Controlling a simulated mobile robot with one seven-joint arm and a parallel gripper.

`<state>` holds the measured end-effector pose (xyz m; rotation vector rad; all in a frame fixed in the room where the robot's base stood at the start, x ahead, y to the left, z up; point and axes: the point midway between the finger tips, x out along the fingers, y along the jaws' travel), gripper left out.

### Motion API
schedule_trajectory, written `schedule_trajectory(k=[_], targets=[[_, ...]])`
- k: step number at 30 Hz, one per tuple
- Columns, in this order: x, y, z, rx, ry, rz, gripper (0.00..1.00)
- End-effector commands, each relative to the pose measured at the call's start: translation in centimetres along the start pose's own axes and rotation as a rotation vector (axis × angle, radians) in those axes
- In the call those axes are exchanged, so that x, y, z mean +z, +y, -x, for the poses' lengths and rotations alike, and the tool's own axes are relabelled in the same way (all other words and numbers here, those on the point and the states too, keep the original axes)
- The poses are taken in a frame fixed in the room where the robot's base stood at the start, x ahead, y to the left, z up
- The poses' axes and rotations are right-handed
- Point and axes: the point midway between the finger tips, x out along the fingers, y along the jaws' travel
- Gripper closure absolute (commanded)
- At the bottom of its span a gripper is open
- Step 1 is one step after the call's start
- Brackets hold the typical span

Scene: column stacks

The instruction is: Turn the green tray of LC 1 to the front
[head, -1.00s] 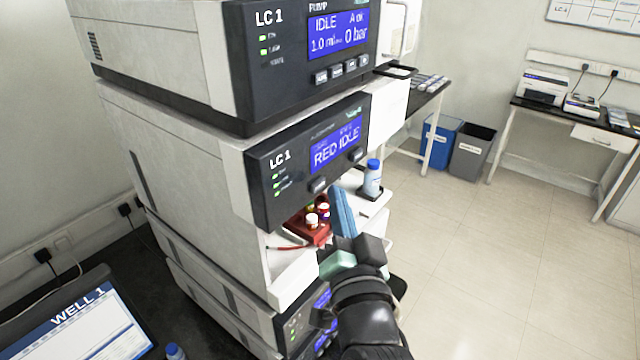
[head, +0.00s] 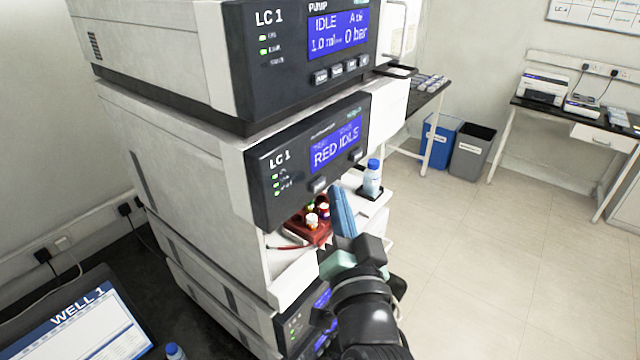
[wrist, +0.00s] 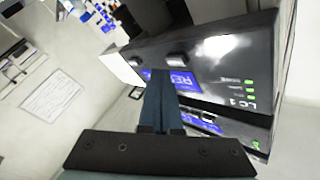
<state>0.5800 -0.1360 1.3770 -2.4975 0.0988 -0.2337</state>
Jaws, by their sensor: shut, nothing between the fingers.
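LC 1's middle module (head: 310,155) has an open bay below its panel, whose display reads RED IDLE. A red tray (head: 318,238) with several capped vials sits at the front of that bay. I see no green tray; the inside of the bay is mostly hidden by the housing. My gripper (head: 338,190) is at the bay's opening, just right of the red tray, its blue fingers pointing up. The fingers are shut and empty; I cannot tell whether they touch the tray. In the wrist view the shut fingers (wrist: 161,80) reach toward the LC 1 panel (wrist: 215,65).
A bottle with a blue cap (head: 372,178) stands on a ledge right of the bay. A monitor reading WELL 1 (head: 85,325) and another blue-capped bottle (head: 175,352) are at lower left. Blue (head: 440,137) and grey bins (head: 471,150) stand behind. The floor at right is clear.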

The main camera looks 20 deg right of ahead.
Motion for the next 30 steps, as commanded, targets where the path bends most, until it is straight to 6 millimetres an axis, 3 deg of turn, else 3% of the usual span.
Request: schedule_trajectory(k=[30], targets=[[0.45, -0.46, -0.62, 0.0, 0.0, 0.0, 1.0]])
